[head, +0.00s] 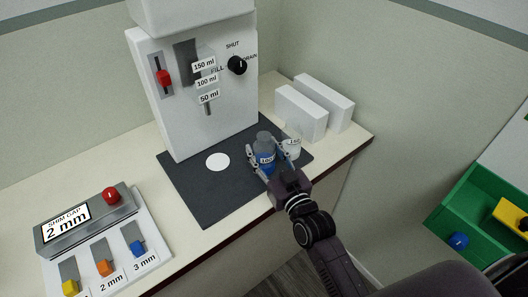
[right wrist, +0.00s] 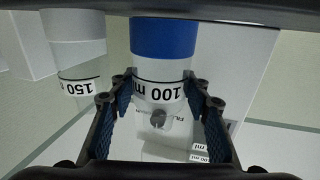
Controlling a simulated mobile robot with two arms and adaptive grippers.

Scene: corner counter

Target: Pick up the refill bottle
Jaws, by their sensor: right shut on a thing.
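A small bottle with a blue lower part, a grey top and a label reading 100 ml (head: 265,159) stands upright near the right side of the dark mat. My right gripper (head: 269,155) is shut on it, one finger on each side. In the right wrist view the bottle (right wrist: 164,40) appears upside down between the fingers of my gripper (right wrist: 160,92). I cannot tell whether its base touches the mat. A clear container marked 150 (head: 293,142) stands close beside it on the right and also shows in the wrist view (right wrist: 78,65). My left gripper is not in view.
A white dispenser (head: 150,100) with a red slider and black knob stands behind the dark mat (head: 205,195). The mat has a white circle (head: 217,162). White blocks (head: 300,115) stand at back right.

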